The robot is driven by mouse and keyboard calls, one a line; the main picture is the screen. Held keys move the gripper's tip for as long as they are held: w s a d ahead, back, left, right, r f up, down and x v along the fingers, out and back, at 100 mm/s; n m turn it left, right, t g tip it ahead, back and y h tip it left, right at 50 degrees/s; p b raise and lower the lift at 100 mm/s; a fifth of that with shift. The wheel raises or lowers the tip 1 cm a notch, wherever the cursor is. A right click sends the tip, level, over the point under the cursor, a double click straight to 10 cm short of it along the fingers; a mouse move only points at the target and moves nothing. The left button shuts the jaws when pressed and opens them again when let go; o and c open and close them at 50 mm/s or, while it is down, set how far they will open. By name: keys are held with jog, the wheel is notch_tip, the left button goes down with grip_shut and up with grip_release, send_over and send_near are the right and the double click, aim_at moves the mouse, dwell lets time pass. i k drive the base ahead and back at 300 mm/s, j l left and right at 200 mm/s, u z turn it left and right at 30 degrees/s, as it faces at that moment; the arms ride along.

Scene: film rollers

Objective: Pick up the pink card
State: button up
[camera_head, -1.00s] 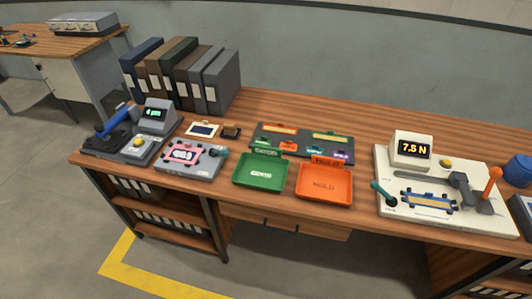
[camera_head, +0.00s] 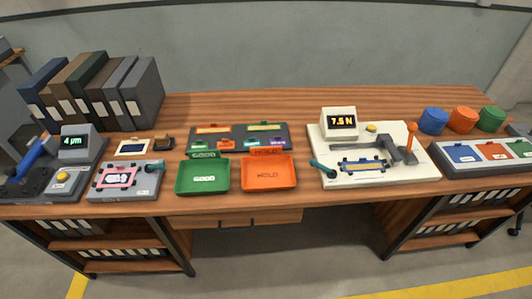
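The pink card (camera_head: 104,182) lies on a grey fixture (camera_head: 142,185) at the left front of the wooden bench. It looks like a pink frame around a white and dark middle, with small dark clips or pads around its edges. A teal knob (camera_head: 154,164) stands at the fixture's upper right corner. My gripper is not in view.
A gauge reading 4 µm (camera_head: 75,143) stands left of the fixture. A green tray (camera_head: 203,190) and an orange HOLD tray (camera_head: 269,187) sit to its right. A white force tester (camera_head: 400,178) is further right. Binders (camera_head: 140,90) stand behind.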

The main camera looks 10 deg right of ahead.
aim_at(121, 176)
jog(key=l, duration=0.35)
jog(key=i+l, duration=0.1)
jog(key=l, duration=0.25)
jog(key=u, duration=0.4)
jog(key=l+u, duration=0.15)
jog(key=u, duration=0.65)
jog(key=l+u, duration=0.1)
jog(key=u, duration=0.3)
